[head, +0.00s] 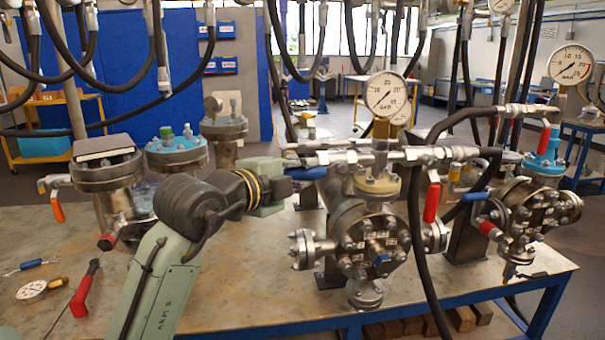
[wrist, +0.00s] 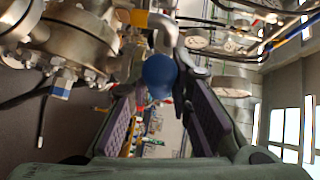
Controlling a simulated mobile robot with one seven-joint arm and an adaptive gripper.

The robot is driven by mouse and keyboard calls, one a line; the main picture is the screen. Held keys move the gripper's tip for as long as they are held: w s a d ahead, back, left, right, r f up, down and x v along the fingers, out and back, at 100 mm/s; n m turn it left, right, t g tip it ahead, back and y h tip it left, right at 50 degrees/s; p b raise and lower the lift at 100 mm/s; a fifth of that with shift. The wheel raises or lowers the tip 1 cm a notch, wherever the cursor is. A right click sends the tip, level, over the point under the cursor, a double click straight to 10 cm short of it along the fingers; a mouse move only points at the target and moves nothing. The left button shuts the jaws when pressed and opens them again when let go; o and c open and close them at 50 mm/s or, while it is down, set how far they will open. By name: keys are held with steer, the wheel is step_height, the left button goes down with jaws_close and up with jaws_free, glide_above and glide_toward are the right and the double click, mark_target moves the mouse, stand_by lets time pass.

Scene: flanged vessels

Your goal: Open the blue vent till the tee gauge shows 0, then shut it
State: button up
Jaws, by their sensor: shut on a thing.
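The blue vent handle (head: 307,173) reaches left from the fittings on top of the middle flanged vessel (head: 372,238). In the wrist view its rounded blue end (wrist: 160,75) lies between the purple finger pads. My gripper (head: 288,173) comes from the left and is shut on this handle. The fingertips are partly hidden in the head view. The tee gauge (head: 387,95) stands upright above the tee on the same vessel.
A red-handled valve (head: 432,203) and a black hose hang just right of the middle vessel. Another flanged vessel (head: 532,205) with its own gauge (head: 570,65) stands at the right. Capped vessels (head: 107,172) stand at the left. A red tool (head: 85,288) lies on the bench's front left.

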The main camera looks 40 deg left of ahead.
steer(key=shift+f, duration=0.1)
jaws_close()
steer(key=f+t+b, duration=0.1)
steer(key=b, duration=0.2)
steer(key=shift+w+d+f+n+b, duration=0.1)
steer(key=shift+f+n+b, duration=0.25)
steer(key=shift+f+n, duration=0.05)
steer(key=w+d+f+n+t+y+b, duration=0.2)
steer(key=n+y+b, duration=0.5)
steer(key=n, duration=0.4)
steer(key=w+d+f+n+t+y+b, duration=0.1)
steer(key=w+d+f+n+y+b, duration=0.2)
steer(key=n+y+b, duration=0.4)
steer(key=shift+w+d+f+n+t+y, duration=0.15)
steer(key=shift+w+f+n+t+y, duration=0.4)
steer(key=shift+n, duration=1.65)
steer(key=shift+r+g+y, duration=0.1)
steer(key=shift+g+y, duration=0.15)
steer(key=shift+y, duration=0.1)
steer(key=o, duration=0.8)
jaws_free()
steer(key=shift+o, duration=0.2)
